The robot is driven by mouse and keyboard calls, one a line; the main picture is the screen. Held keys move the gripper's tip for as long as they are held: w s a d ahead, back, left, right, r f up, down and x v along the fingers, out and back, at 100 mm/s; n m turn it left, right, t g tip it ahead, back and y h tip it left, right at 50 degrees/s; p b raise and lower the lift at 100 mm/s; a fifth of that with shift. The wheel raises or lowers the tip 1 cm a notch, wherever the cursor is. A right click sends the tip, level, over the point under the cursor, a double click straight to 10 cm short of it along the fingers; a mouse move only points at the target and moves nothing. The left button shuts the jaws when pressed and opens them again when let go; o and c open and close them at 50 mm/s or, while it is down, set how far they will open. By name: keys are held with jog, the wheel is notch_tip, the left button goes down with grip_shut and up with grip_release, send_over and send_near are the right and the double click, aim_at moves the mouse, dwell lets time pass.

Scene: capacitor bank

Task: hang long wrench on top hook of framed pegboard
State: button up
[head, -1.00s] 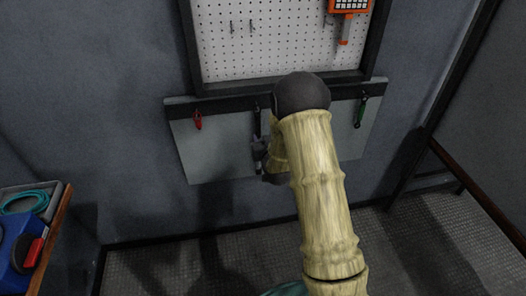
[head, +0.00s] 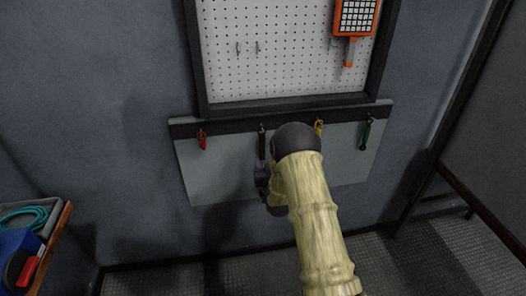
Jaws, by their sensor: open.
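The framed pegboard (head: 225,75) is on the wall at the top of the head view. Small hooks (head: 238,48) stick out of its left part and look empty; the board's upper part is cut off. A slim dark tool (head: 262,140), possibly the long wrench, hangs from the black strip below the board. Its lower part runs down to my gripper (head: 263,182), which is at the tool's lower end, partly hidden behind my own arm. The gripper is open; I cannot tell whether its fingers touch the tool or lie around it.
An orange device (head: 355,17) hangs at the pegboard's right. A shelf with a blue item (head: 18,250) stands at lower left.

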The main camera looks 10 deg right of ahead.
aim_at(263, 147)
jog(key=w+b, duration=0.2)
jog(key=w, duration=0.4)
jog(key=shift+w+f, duration=0.1)
jog(key=shift+f, duration=0.05)
jog(key=shift+w, duration=0.75)
jog(key=shift+s+d+r, duration=0.1)
jog(key=shift+r, duration=0.1)
jog(key=shift+c, duration=0.2)
grip_shut()
dwell(0.4)
jog(key=shift+r, duration=0.25)
jog(key=shift+s+r, duration=0.1)
jog(key=shift+r, duration=0.1)
